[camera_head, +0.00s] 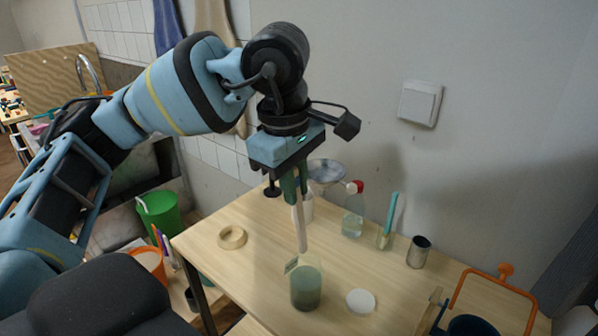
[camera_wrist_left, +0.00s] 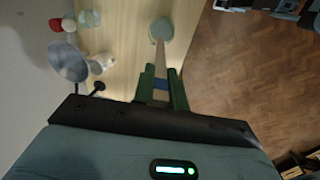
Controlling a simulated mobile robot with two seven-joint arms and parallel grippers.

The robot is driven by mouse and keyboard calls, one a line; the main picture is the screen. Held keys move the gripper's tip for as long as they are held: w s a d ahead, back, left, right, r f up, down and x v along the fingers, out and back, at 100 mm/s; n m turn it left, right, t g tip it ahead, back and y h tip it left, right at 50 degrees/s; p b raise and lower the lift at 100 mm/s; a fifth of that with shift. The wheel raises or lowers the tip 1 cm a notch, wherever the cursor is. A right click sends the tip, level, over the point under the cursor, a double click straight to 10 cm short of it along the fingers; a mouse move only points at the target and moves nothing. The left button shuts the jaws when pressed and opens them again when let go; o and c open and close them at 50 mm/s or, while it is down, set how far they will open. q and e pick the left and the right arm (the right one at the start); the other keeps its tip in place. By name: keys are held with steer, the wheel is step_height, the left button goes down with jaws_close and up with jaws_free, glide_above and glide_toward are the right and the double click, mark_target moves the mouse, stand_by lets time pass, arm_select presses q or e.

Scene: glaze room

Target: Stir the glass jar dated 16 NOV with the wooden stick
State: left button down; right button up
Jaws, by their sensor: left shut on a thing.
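My left gripper (camera_head: 292,190) points down over the wooden table (camera_head: 262,262), its green fingers shut on the pale wooden stick (camera_head: 301,228). The stick hangs nearly upright, its lower end just above the mouth of a greenish glass jar (camera_head: 306,290). A small tag shows by the jar's rim; I cannot read a date on it. In the left wrist view the stick (camera_wrist_left: 160,58) runs from between the fingers (camera_wrist_left: 162,82) toward the jar (camera_wrist_left: 161,29), its tip overlapping the jar's mouth. My right gripper is not in view.
A white round lid (camera_head: 361,301) lies right of the jar. A tape roll (camera_head: 231,237) is left. Behind stand a red-capped bottle (camera_head: 353,217), a small jar with a teal-handled tool (camera_head: 389,222) and a metal can (camera_head: 418,252). An orange-handled frame (camera_head: 500,284) is at right.

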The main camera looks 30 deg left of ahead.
mark_target(299, 240)
arm_select(q)
steer(key=shift+w+f+b, duration=0.15)
steer(key=shift+f+b, duration=0.8)
steer(key=shift+f, duration=1.55)
steer(key=shift+w+f+b, duration=0.15)
steer(key=shift+f+b, duration=0.75)
steer(key=shift+f, duration=1.55)
steer(key=shift+w+f+b, duration=0.1)
steer(key=shift+f+b, duration=0.3)
steer(key=shift+f, duration=0.45)
steer(key=shift+w+f, duration=0.1)
steer(key=shift+f, duration=0.35)
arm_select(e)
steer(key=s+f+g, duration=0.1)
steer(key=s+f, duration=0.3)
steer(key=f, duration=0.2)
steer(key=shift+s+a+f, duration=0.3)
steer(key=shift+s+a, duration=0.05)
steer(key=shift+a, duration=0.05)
